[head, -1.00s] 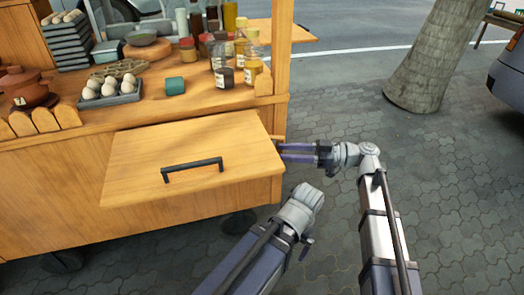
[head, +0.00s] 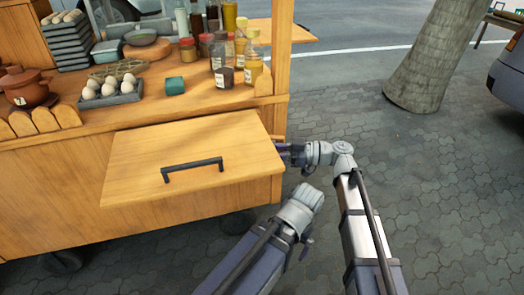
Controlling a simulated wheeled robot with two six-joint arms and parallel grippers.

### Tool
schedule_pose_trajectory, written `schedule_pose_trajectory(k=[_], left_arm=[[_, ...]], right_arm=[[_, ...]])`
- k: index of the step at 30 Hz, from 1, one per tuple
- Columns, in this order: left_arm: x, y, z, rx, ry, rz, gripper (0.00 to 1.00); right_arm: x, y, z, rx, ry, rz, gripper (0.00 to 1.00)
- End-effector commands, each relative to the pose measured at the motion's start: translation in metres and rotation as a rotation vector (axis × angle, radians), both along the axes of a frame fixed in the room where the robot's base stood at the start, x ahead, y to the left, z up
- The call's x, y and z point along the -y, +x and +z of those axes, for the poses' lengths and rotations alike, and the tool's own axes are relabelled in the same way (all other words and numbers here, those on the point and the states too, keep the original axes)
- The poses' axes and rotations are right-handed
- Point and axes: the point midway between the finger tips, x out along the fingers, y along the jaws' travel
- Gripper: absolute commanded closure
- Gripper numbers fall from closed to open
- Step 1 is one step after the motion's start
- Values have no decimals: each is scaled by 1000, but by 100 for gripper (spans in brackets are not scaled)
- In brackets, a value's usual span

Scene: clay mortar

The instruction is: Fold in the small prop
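A wooden flap (head: 225,152) with a black bar handle (head: 192,169) juts out from the front of the wooden cart, below its counter. No small prop can be made out; the space beneath the flap is hidden. My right gripper (head: 286,151) is at the flap's right edge, pointing left. Its fingertips are hidden behind that edge, so I cannot see whether it is open or touches anything. My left gripper (head: 306,200) is in front of the flap's lower right corner, apart from the handle. Its fingers are hidden by its own wrist.
The counter holds an egg tray (head: 112,95), a teal box (head: 175,86), a clay pot (head: 28,88) and several bottles (head: 222,62). A wooden post (head: 281,50) rises at the cart's right corner. The pavement (head: 440,190) on the right is open.

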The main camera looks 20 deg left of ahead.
Motion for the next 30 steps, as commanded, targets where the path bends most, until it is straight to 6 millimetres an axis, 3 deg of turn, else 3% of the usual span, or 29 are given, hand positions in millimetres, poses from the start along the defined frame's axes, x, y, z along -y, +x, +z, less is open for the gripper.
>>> schedule_pose_trajectory(k=[9, 30], left_arm=[[0, 0, 0, 0, 0, 0, 0], [0, 0, 0, 0, 0, 0, 0]], right_arm=[[0, 0, 0, 0, 0, 0, 100], [0, 0, 0, 0, 0, 0, 100]])
